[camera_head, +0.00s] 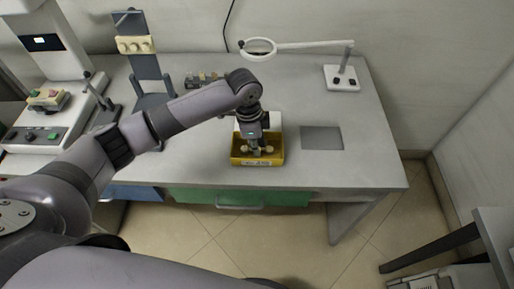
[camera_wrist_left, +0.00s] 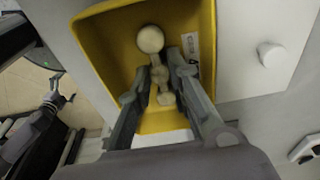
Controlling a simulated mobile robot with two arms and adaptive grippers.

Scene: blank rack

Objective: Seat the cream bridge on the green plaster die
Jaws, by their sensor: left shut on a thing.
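My left gripper (camera_head: 257,150) reaches down into a yellow bin (camera_head: 236,159) near the front edge of the table. In the left wrist view the gripper (camera_wrist_left: 161,88) is shut on the cream bridge (camera_wrist_left: 159,75), whose middle lies between the fingers. The bridge's rounded end (camera_wrist_left: 150,39) sticks out beyond the fingertips. In the head view the bridge (camera_head: 268,149) shows at both sides of the fingers, inside the bin. A small block with cream and green parts (camera_head: 47,97) sits on the white machine at the left; I cannot tell whether it is the green plaster die.
A grey stand (camera_head: 144,67) carries a cream strip at the back left. A small rack (camera_head: 205,80) is behind my arm. A magnifier lamp (camera_head: 342,78) stands at the back right. A flat grey pad (camera_head: 322,138) lies right of the bin, with free table around it.

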